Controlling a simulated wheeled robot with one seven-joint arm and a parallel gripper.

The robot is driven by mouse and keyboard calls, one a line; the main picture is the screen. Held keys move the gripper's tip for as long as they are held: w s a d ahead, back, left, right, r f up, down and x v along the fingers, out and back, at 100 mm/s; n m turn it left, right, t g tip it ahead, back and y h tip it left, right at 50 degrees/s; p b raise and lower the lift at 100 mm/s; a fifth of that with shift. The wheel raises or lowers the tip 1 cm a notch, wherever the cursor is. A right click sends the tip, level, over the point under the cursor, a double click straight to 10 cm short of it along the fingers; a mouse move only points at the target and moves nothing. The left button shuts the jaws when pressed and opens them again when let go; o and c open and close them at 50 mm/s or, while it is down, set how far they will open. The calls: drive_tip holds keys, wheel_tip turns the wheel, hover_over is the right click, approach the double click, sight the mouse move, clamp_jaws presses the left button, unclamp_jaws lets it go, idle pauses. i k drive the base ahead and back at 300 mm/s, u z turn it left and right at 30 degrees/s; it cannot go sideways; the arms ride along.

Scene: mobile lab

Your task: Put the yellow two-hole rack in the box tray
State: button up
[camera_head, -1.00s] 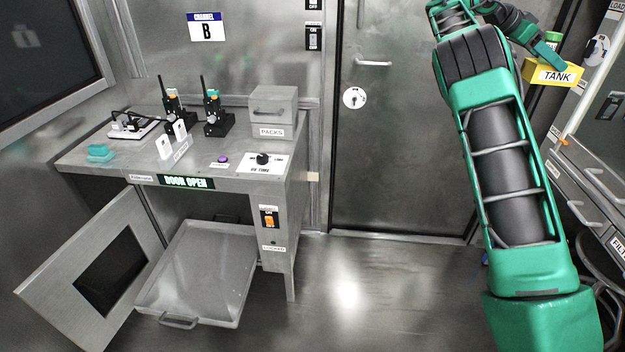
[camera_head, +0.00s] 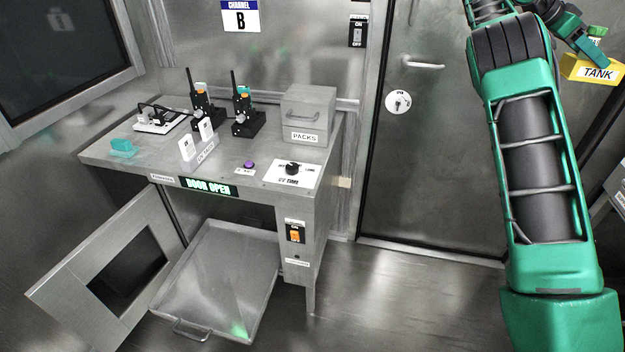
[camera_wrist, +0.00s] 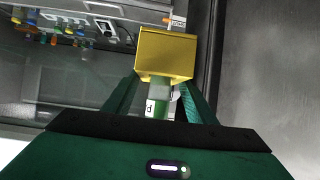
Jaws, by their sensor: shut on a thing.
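The yellow rack (camera_head: 590,69), labelled TANK, is held in the air at the upper right of the head view. It also shows as a yellow block (camera_wrist: 166,53) at the fingertips in the wrist view. My gripper (camera_wrist: 163,88) is shut on it. A green and white piece (camera_wrist: 157,106) with a letter on it shows between the fingers, close to the rack. The rack's holes cannot be made out. A grey, shallow tray (camera_head: 195,290) with a front handle stands pulled out under the bench, low and left of my arm. It looks empty.
A hinged door (camera_head: 70,285) with a dark window hangs open left of the tray. The floor (camera_head: 400,305) right of the bench is clear.

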sight(197, 295)
drive_tip(key=u, duration=1.65)
drive_tip(key=i, duration=0.5)
drive_tip(key=u, duration=0.1)
drive_tip(key=k, duration=0.5)
drive_tip(key=u, duration=0.15)
